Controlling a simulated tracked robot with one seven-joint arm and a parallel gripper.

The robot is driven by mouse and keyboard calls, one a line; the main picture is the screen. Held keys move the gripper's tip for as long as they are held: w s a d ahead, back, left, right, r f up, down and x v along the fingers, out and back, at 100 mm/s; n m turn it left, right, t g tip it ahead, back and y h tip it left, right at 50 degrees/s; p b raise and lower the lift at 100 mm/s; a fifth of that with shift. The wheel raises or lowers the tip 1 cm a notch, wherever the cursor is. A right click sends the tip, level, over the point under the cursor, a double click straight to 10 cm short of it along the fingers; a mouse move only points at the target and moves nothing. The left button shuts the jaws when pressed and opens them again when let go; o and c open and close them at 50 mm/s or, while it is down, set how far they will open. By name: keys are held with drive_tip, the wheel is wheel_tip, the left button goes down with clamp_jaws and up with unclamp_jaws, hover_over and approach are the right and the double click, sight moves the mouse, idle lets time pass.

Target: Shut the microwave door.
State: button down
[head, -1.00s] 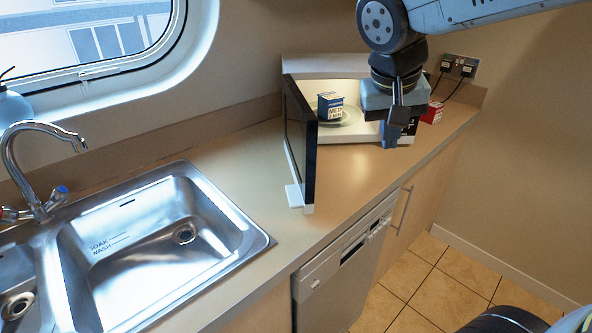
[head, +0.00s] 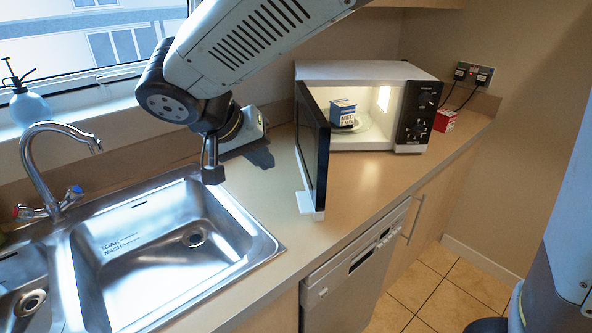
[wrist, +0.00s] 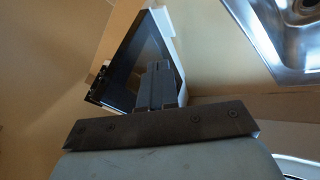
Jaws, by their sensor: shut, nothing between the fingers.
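The white microwave (head: 365,75) stands on the counter at the back right in the head view, lit inside. Its black door (head: 313,135) stands wide open, pointing toward the front of the counter, with a white handle (head: 306,202) at its free edge. A blue and white box (head: 343,112) sits inside on the glass plate. My gripper (head: 212,172) is shut and empty, to the left of the door, above the counter by the sink, apart from the door. In the wrist view the door (wrist: 140,65) shows beyond my shut fingers (wrist: 160,85).
The steel sink (head: 165,250) with its tap (head: 55,165) lies to the left. A red box (head: 445,120) stands right of the microwave, near a wall socket with plugs (head: 472,74). A soap bottle (head: 28,105) is on the sill. The counter before the microwave is clear.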

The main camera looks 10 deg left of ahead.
approach(314, 187)
wheel_tip(314, 187, down, 3)
drive_tip(key=a, duration=0.2)
drive_tip(key=shift+w+d+f, duration=0.1)
drive_tip(key=shift+w+d, duration=0.4)
drive_tip(key=shift+d, duration=0.4)
drive_tip(key=shift+w+d, duration=0.5)
drive_tip(key=shift+d, duration=0.4)
